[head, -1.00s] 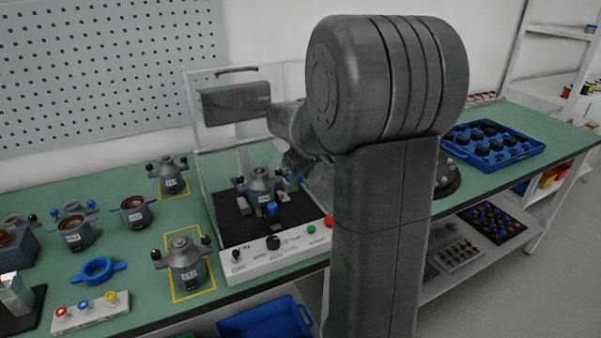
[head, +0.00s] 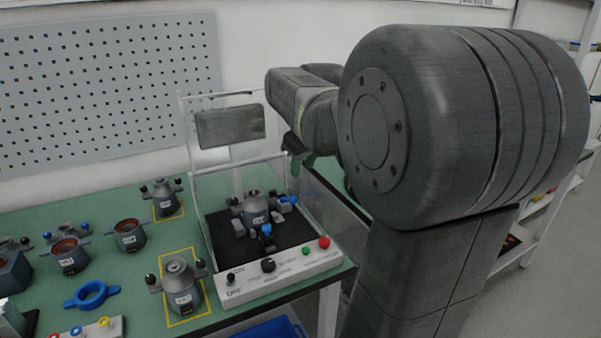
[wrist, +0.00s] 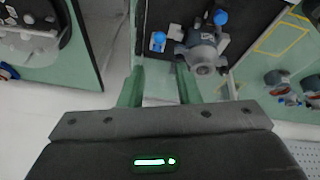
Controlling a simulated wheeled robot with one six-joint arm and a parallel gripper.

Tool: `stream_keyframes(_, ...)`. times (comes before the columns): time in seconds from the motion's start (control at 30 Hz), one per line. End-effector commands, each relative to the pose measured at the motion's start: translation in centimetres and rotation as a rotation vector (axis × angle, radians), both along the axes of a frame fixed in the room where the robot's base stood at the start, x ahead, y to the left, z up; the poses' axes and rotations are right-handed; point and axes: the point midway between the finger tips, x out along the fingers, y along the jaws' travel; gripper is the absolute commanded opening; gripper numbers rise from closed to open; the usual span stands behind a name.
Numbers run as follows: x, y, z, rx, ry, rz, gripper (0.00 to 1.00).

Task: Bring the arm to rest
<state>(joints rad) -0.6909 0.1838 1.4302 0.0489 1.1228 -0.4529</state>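My arm fills the right half of the head view, raised and bent over the bench. My gripper (wrist: 160,85) shows two green fingers spread apart in the wrist view, with nothing held between them. In the head view the gripper is largely hidden by my arm, at the right side of the test station. A grey motor-like unit (head: 256,212) with blue-tipped parts sits upright on the station's black plate (head: 225,232). It also shows in the wrist view (wrist: 203,55), beyond the right finger and apart from it.
A clear-walled guard (head: 190,135) stands around the station. Its control panel (head: 285,270) has a green and a red button. Several grey units (head: 180,285), a blue ring (head: 90,294) and a yellow-marked spot (head: 185,318) occupy the bench's left. A pegboard (head: 100,85) is behind.

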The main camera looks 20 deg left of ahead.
Motion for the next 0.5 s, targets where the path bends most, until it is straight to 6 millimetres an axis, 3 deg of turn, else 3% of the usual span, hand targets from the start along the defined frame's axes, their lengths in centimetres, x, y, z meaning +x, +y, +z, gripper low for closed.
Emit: stream_keyframes(0.5, -0.02, -0.01, -0.02, -0.001, 0.001, 0.000, 0.30)
